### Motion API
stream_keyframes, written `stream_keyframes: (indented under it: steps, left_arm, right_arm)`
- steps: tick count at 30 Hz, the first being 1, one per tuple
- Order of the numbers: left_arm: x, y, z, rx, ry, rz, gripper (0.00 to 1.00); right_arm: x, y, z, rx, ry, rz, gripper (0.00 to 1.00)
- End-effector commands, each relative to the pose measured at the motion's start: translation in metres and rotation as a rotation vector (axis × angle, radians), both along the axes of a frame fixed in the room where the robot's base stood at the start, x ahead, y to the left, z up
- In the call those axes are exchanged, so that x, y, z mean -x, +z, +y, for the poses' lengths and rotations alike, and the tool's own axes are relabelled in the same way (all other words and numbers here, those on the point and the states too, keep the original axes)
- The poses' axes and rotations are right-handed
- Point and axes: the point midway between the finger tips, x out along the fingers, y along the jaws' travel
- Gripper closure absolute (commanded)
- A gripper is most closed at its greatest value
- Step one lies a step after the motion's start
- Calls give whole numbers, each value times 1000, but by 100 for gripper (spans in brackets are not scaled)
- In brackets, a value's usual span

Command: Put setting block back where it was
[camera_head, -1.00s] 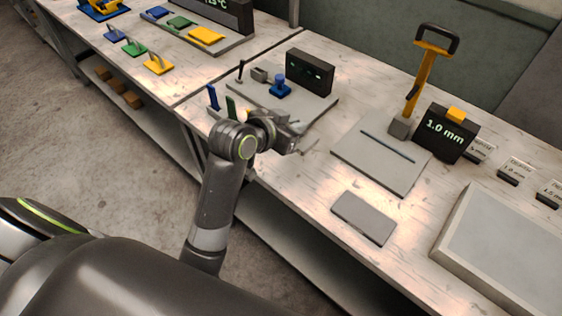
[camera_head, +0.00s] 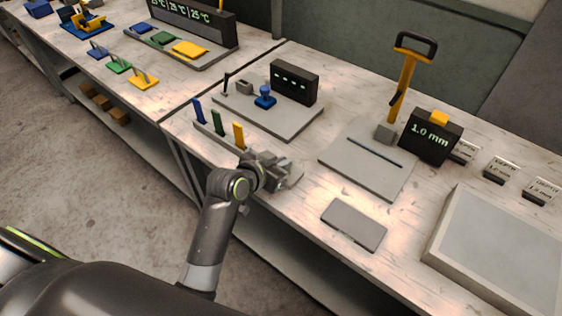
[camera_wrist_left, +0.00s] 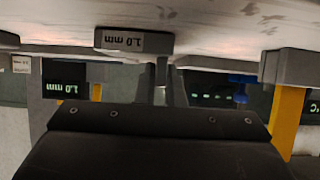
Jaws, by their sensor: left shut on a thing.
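A grey setting block (camera_wrist_left: 134,41) marked "1.0 mm" shows in the left wrist view, upside down in that picture. My left gripper (camera_head: 274,181) is shut on it. The gripper is low over the bench, at the near right end of the grey rack (camera_head: 212,132) that holds an upright blue strip (camera_head: 198,110), a green strip (camera_head: 217,122) and a yellow strip (camera_head: 238,135). In the head view the gripper hides most of the block and this rack end. I cannot tell whether the block touches what is under it. My right gripper is out of view.
A grey plate (camera_head: 335,160) with a yellow-handled tool (camera_head: 401,80) and a "1.0 mm" display (camera_head: 430,137) lies to the right. A flat grey pad (camera_head: 354,223) and a large tray (camera_head: 435,248) are nearer. A blue-knobbed fixture (camera_head: 265,98) stands behind the rack.

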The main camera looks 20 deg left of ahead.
Motion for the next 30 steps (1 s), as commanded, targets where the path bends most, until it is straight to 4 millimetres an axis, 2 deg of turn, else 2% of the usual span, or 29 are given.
stream_keyframes:
  steps: [1, 2, 3, 7, 17, 20, 30]
  left_arm:
    - [0, -2, 0, 2, 0, -2, 100]
    - [0, -3, 0, 1, 0, 0, 90]
    - [0, -2, 0, 0, 0, 0, 85]
    - [0, -2, 0, 0, 0, 0, 69]
    - [0, 2, 0, 0, 0, 0, 69]
    - [6, 5, 3, 0, 1, -1, 69]
    - [54, 32, 20, -3, 0, -1, 69]
  right_arm:
    - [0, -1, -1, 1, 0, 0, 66]
    - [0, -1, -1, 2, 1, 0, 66]
    - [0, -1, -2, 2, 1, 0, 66]
    - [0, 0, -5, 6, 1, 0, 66]
    - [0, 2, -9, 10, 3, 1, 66]
    - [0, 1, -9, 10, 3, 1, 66]
    - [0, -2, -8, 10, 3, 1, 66]
